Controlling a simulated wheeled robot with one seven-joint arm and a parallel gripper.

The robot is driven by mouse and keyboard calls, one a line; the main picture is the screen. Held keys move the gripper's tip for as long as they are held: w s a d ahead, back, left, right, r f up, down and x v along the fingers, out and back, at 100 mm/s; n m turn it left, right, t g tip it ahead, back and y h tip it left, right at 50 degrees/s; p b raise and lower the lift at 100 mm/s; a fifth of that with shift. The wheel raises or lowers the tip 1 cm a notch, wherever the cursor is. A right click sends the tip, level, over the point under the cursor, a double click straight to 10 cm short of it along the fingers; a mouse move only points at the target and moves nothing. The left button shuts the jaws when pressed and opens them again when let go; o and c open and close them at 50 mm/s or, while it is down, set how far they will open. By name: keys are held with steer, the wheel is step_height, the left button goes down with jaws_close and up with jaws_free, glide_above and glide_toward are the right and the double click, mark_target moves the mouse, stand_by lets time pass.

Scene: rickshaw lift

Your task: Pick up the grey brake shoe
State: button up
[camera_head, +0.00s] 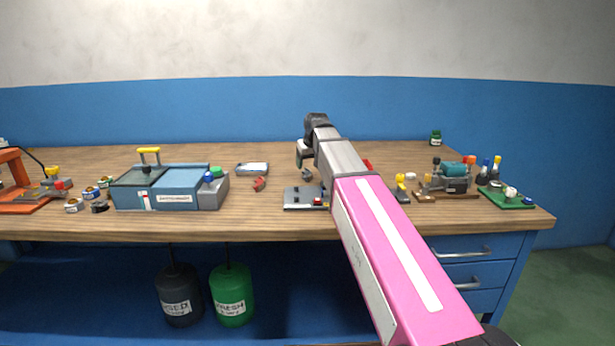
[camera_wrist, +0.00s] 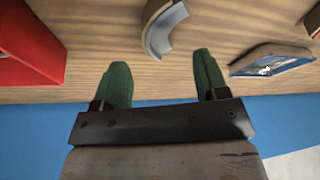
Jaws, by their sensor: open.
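The shoe lies just past the fingertips, roughly in line with the gap, and does not appear to be touched.
A red object (camera_wrist: 28,45) stands to the left in the wrist view, and a tray-like blue and white item (camera_wrist: 270,60) to the right. A grey plate (camera_head: 298,197) lies in front of the shoe. A blue parts washer (camera_head: 185,190) stands left; a teal-topped machine (camera_head: 450,177) stands right.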

mark_target(307, 170)
steer(key=shift+x, duration=2)
steer(key=shift+d, duration=0.1)
steer(key=c, duration=1.2)
steer(key=shift+r, duration=0.1)
